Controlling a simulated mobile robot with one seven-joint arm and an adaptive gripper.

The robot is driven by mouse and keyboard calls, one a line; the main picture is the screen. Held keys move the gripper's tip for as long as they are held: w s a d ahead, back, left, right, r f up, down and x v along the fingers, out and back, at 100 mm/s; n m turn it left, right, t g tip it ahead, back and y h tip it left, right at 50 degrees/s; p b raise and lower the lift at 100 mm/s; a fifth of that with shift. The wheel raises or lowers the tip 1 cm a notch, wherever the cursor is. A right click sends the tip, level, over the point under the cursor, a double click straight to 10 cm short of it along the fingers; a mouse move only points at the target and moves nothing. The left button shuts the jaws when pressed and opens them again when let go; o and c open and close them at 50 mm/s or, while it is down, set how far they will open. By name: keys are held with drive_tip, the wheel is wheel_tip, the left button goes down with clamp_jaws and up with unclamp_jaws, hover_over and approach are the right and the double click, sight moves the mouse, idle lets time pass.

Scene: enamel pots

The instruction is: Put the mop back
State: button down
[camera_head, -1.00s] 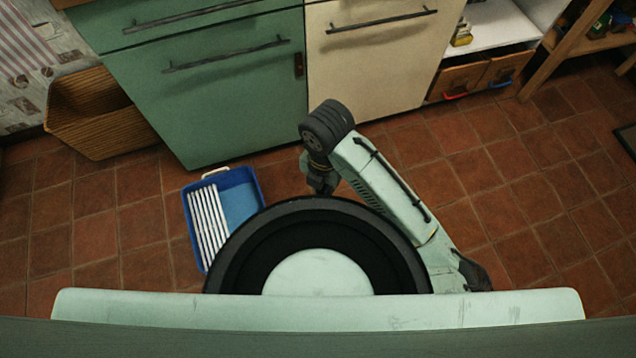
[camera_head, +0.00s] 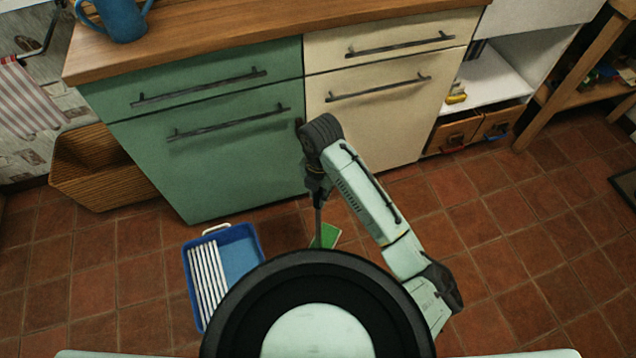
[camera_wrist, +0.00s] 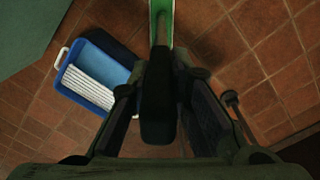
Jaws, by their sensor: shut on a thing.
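The mop shows in the head view as a thin grey handle (camera_head: 318,222) going down from my gripper to a green head (camera_head: 329,236) near the floor. My black disc-shaped part hides some of it. In the wrist view its dark handle (camera_wrist: 158,105) lies between the fingers of my gripper (camera_wrist: 160,84), and a green part (camera_wrist: 180,22) shows beyond. My gripper, also in the head view (camera_head: 318,188), is shut on the handle, in front of the cabinets. I cannot tell whether the mop head touches the floor.
A blue tray (camera_head: 257,240) with a white ribbed insert lies on the tiles left of the mop; it also shows in the wrist view (camera_wrist: 127,75). Green (camera_head: 220,160) and cream (camera_head: 370,120) cabinets stand behind. A wicker basket (camera_head: 100,165) is at left.

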drive_tip(key=shift+w+a+f+p, duration=0.1)
drive_tip(key=shift+w+f+p, duration=0.7)
drive_tip(key=shift+w+f, duration=1.15)
drive_tip(key=c, duration=1.9)
unclamp_jaws()
drive_tip(key=shift+f, duration=0.15)
drive_tip(key=shift+c, duration=0.2)
drive_tip(key=o, duration=0.5)
drive_tip(key=shift+c, duration=0.2)
wheel_tip(320, 180, up, 12)
drive_tip(key=b, duration=0.1)
drive_tip(key=shift+r+b, duration=0.2)
drive_tip(key=shift+b, duration=0.15)
